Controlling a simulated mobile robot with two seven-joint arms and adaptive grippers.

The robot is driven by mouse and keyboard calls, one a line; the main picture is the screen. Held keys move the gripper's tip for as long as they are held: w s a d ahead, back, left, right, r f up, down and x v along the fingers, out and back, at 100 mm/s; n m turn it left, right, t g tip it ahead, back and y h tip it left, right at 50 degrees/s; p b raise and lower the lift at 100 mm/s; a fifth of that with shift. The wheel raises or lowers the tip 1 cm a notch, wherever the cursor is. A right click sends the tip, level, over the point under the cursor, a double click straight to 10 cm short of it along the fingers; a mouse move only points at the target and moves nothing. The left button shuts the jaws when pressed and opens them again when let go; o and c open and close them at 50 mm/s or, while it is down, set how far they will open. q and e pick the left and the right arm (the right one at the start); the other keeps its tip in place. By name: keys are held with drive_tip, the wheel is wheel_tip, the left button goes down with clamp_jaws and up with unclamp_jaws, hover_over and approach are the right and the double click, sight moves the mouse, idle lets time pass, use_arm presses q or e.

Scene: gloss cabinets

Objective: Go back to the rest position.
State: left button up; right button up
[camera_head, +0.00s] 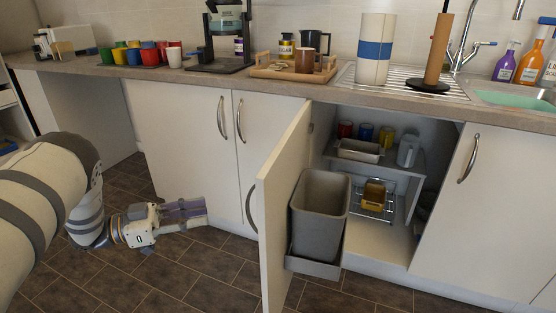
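My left arm comes in from the left edge, and my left gripper (192,212) hangs low over the dark tiled floor, in front of the closed double cabinet. Its fingers point right, towards the open cabinet door, and seem apart from it. I see nothing clearly held in it, but I cannot tell whether its fingers are open or shut. The open cabinet door (284,200) stands out into the room, with a grey bin (321,212) in a holder on its inner side. My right gripper is not in view.
Inside the open cabinet are a shelf with a metal tin (360,151) and several cups, and a wire rack (372,203) below. The countertop (300,86) holds coloured cups, a coffee machine (226,40), a wooden tray and spray bottles. The floor (150,275) at front left is free.

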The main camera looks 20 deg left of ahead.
use_arm(q)
drive_tip(key=d+f+n+t+y+p, duration=0.1)
drive_tip(key=d+f+n+y+p, duration=0.1)
drive_tip(key=d+f+n+y, duration=0.4)
drive_tip(key=s+d+f+n+g+y+p, duration=0.25)
drive_tip(key=s+d+f+g+y, duration=0.25)
drive_tip(key=s+f, duration=0.6)
drive_tip(key=s+d+r+g+y, duration=0.1)
drive_tip(key=s+g, duration=0.4)
drive_tip(key=s, duration=0.9)
drive_tip(key=s+d+r+n+g+y+p, duration=0.1)
drive_tip(key=s+g, duration=0.4)
drive_tip(key=s, duration=1)
drive_tip(key=shift+s+d+r+g, duration=0.15)
drive_tip(key=shift+d+r+g, duration=0.15)
drive_tip(key=shift+d+r, duration=0.7)
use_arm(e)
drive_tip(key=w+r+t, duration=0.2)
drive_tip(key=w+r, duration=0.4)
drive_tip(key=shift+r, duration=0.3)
